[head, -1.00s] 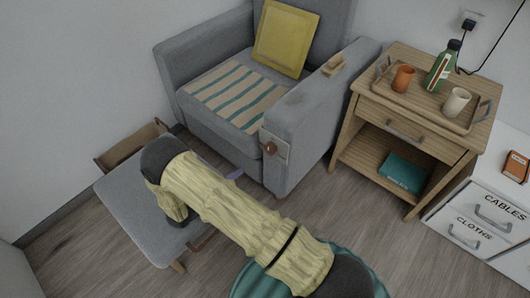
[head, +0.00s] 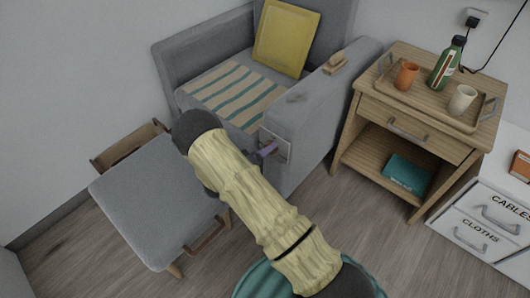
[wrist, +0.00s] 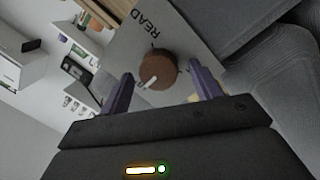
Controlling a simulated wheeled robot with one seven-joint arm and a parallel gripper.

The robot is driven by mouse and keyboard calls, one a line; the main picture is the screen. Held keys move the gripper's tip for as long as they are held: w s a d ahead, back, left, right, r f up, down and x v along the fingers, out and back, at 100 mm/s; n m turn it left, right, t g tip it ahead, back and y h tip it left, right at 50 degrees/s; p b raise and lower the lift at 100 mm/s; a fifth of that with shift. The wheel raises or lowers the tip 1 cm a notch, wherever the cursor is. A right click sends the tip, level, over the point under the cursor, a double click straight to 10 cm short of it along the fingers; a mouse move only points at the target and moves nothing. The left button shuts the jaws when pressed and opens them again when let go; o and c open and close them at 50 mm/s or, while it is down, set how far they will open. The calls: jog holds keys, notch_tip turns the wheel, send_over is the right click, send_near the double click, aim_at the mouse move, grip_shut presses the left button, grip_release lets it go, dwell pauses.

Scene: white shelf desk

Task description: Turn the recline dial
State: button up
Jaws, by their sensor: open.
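The recline dial (wrist: 160,68) is a round brown knob with a pale pointer mark. It sits on a light plate (wrist: 155,30) lettered "READ" in the wrist view. In the head view the plate (head: 284,151) is on the front of the grey armchair's arm, and my gripper hides the knob. My gripper (wrist: 161,78) is open, with a purple finger on each side of the knob. A gap shows between each finger and the knob, so it is not gripped. In the head view only a purple finger (head: 267,149) shows clearly at the plate.
The armchair (head: 300,130) holds a yellow cushion (head: 286,38) and a striped cloth. A grey footstool (head: 160,205) stands at left, near my arm. A wooden side table (head: 355,140) with a tray stands at right. Floor is free between armchair and table.

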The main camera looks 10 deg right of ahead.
jog(key=c, duration=1)
jog(key=shift+m+p, duration=0.35)
jog(key=shift+m, duration=0.05)
jog(key=m+y+p, duration=0.1)
jog(key=m+p, duration=0.1)
jog(key=m, duration=0.5)
jog(key=m+t+p, duration=0.1)
jog(key=m, duration=0.6)
jog(key=s+m+y+p, duration=0.1)
jog(key=m+p, duration=0.1)
jog(key=m, duration=0.5)
jog(key=shift+d+t+y+p, duration=0.25)
jog(key=shift+t+y+p, duration=0.05)
